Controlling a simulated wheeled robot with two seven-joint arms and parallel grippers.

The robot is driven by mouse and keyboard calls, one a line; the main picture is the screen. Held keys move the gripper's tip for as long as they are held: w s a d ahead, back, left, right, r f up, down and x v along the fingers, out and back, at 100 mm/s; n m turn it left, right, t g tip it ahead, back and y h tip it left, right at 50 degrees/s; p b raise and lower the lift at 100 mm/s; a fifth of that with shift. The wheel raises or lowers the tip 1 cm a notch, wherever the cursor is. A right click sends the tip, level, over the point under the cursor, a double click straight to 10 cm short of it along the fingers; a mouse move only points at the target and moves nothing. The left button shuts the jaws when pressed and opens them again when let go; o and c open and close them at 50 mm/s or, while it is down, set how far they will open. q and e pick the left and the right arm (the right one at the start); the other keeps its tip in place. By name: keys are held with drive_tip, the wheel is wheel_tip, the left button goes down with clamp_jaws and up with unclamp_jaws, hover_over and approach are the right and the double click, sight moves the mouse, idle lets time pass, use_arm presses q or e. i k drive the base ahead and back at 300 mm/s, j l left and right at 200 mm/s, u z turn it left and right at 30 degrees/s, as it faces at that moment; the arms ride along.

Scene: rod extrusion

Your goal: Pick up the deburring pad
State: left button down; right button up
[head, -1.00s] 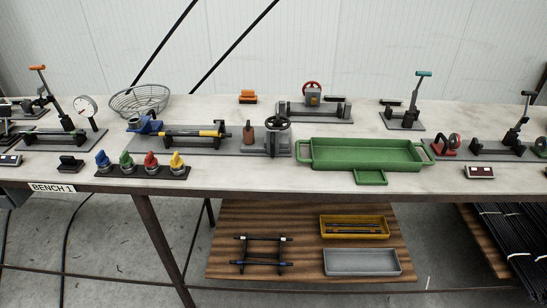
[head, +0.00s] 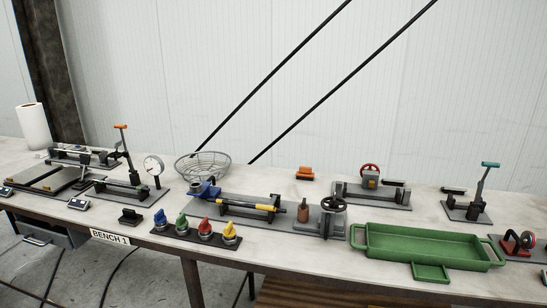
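An orange block (head: 304,173), which looks like the deburring pad, lies at the back of the bench, right of the wire basket and left of the fixture with the red handwheel. It stands apart from its neighbours, with bare bench top around it. Its details are too small to tell. Neither of my grippers is in view.
The bench (head: 290,195) holds a wire basket (head: 203,165), a rod fixture (head: 262,212), a row of coloured knobs (head: 197,232), a green tray (head: 428,243), a red-wheel fixture (head: 371,190), a dial gauge (head: 153,166) and a paper roll (head: 33,126).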

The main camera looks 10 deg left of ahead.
sight(129, 217)
drive_tip(key=u, duration=1.3)
